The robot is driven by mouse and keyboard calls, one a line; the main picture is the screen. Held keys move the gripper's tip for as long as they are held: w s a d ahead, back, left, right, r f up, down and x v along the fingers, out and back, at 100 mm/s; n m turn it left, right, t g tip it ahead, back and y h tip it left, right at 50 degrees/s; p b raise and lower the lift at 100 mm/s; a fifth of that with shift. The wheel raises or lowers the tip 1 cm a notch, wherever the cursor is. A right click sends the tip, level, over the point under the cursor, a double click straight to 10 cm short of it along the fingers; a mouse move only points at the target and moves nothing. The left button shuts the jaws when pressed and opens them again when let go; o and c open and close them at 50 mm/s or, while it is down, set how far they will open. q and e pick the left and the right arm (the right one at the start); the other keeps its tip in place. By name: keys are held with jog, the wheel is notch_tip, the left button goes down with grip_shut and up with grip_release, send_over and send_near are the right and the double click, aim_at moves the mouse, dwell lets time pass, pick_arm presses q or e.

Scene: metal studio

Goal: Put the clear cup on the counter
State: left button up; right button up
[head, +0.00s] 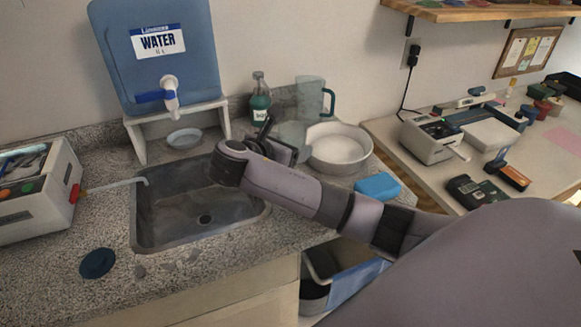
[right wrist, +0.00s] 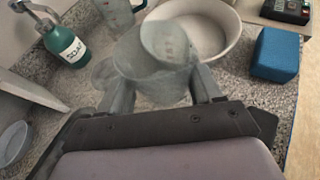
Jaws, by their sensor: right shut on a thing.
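The clear cup (head: 293,133) shows partly in the head view, behind my right gripper (head: 275,145) and in front of the white basin. In the right wrist view the see-through cup (right wrist: 150,62) sits between the two fingers of my right gripper (right wrist: 165,90), which is shut on it. I cannot tell whether its base touches the counter. The speckled counter (head: 210,262) runs around the sink. My left gripper is not in view.
A white basin (head: 338,150), a clear pitcher (head: 309,98) and a green soap bottle (head: 260,100) stand close around the cup. The sink (head: 195,205) lies to the left. A blue sponge (head: 377,186) lies right. A water tank (head: 155,60) stands at back left.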

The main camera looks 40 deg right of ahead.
jog(key=shift+f, duration=3.05)
jog(key=shift+f, duration=0.2)
jog(key=o, duration=1.3)
jog(key=shift+c, duration=0.2)
jog(key=shift+r, duration=0.1)
jog(key=shift+a+r, duration=0.15)
jog(key=v, duration=1.1)
jog(key=shift+s+a+r, duration=0.15)
jog(key=shift+s+a, duration=0.05)
jog(key=shift+a, duration=0.1)
